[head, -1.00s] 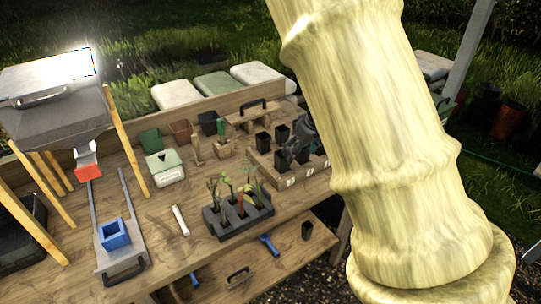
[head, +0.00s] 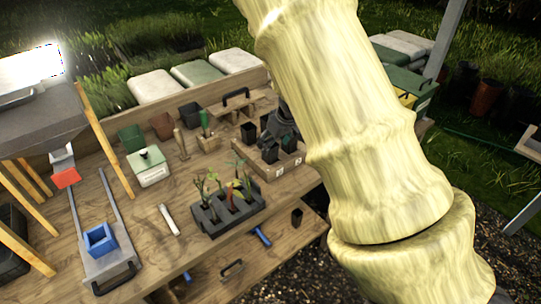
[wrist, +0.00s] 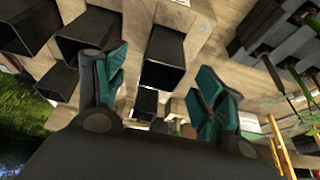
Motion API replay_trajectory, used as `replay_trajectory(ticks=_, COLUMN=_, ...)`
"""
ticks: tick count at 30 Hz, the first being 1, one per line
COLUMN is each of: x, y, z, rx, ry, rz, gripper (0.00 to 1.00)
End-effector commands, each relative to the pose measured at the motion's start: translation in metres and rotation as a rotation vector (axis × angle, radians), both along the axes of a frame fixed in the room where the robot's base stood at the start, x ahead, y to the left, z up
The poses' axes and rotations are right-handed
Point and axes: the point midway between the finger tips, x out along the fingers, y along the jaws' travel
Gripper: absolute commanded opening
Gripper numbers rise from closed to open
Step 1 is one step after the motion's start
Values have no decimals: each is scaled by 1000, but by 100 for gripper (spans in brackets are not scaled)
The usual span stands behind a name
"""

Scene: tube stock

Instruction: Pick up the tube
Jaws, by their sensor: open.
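Black square tubes stand in a numbered wooden rack (head: 263,169) at the back right of the bench; one is the front tube (head: 270,151). My gripper (head: 282,128) is at the rack's right part, beside the tubes. In the wrist view my gripper (wrist: 160,88) is open, its two teal-padded fingers apart. A black tube (wrist: 163,58) shows between and beyond the fingers; contact cannot be told. My pale arm hides the rack's right end in the head view.
A grey tray of seedlings (head: 228,210) stands in front of the rack. A wooden caddy with a handle (head: 237,103) is behind it. A white stick-like piece (head: 169,220) lies on open bench to the left.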

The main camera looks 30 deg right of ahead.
Motion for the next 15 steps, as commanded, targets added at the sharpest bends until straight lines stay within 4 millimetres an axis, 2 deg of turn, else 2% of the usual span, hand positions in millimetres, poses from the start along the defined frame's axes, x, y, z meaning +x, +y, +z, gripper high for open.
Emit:
replay_trajectory(ticks=6, x=10, y=3, z=-24, rx=0, ry=3, rz=0, gripper=69)
replay_trajectory(ticks=15, x=16, y=2, z=-35, rx=-1, ry=0, rz=-1, gripper=69)
